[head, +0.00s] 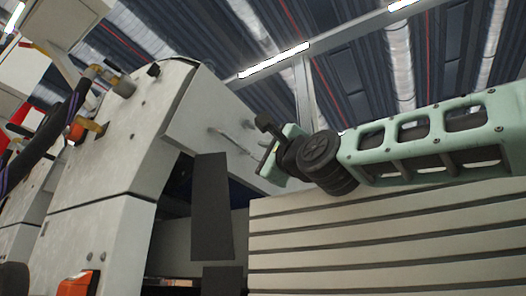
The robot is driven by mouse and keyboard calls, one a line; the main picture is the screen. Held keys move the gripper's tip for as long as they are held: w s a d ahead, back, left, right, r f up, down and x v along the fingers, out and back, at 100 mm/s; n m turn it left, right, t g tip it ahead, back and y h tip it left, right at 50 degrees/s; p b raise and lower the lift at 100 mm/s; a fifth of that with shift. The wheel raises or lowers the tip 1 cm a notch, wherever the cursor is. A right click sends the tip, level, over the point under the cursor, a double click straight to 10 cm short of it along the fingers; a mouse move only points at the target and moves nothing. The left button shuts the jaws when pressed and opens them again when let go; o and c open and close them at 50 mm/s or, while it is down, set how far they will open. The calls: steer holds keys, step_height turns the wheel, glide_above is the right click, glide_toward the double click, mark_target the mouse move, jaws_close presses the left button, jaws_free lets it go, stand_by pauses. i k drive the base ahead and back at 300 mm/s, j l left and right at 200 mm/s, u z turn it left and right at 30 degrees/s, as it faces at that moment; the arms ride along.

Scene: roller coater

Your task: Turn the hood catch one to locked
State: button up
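A large off-white machine housing (110,160) fills the left and middle of the head view. I cannot tell for sure which fitting is hood catch one. A small black fitting (153,69) sits on the top edge of the housing. Thin metal rods or a handle (232,140) show on the slanted grey panel just left of my gripper. My gripper (264,142) is at the end of my mint-green arm, in front of or beside that panel's right end. Its fingers are small and partly hidden by the wrist, so contact, opening and anything held cannot be made out.
A ribbed beige panel (380,240) lies below my arm. A dark flat plate (212,205) hangs in the housing's opening. Yellow-orange fittings and a dark hose (45,135) are at upper left. An orange part (77,285) is at lower left. Open air lies above my arm.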

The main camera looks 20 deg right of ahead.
mark_target(248, 124)
steer(key=k+l, duration=0.15)
steer(key=k, duration=0.35)
steer(key=k+l, duration=0.1)
steer(key=k, duration=0.4)
